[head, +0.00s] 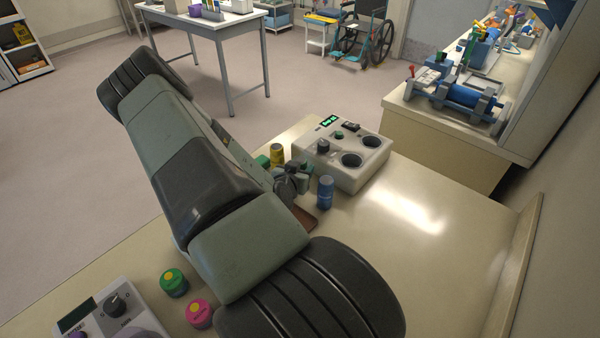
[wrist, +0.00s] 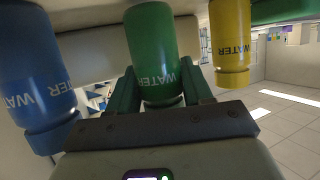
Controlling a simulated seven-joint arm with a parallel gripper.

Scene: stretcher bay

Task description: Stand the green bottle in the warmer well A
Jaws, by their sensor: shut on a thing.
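The green bottle (wrist: 152,55) stands between the two fingers of my gripper (wrist: 160,95) in the wrist view, and the fingers are shut on it. It runs roughly parallel to the blue and yellow bottles beside it. In the head view my gripper (head: 293,180) largely hides it, so I cannot tell whether it touches the surface below. The warmer (head: 325,160) is a pale box behind my gripper, with a green display, a knob and two dark round wells, the nearer (head: 352,160) and the farther (head: 373,141). Both look empty. I cannot read which is A.
A blue bottle (head: 325,193) stands right of my gripper, close to the warmer. A yellow bottle (head: 277,155) stands left of it. Green-topped (head: 173,282) and pink-topped (head: 199,313) containers and a device with a knob (head: 110,312) sit at front left. The bench's right side is clear.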

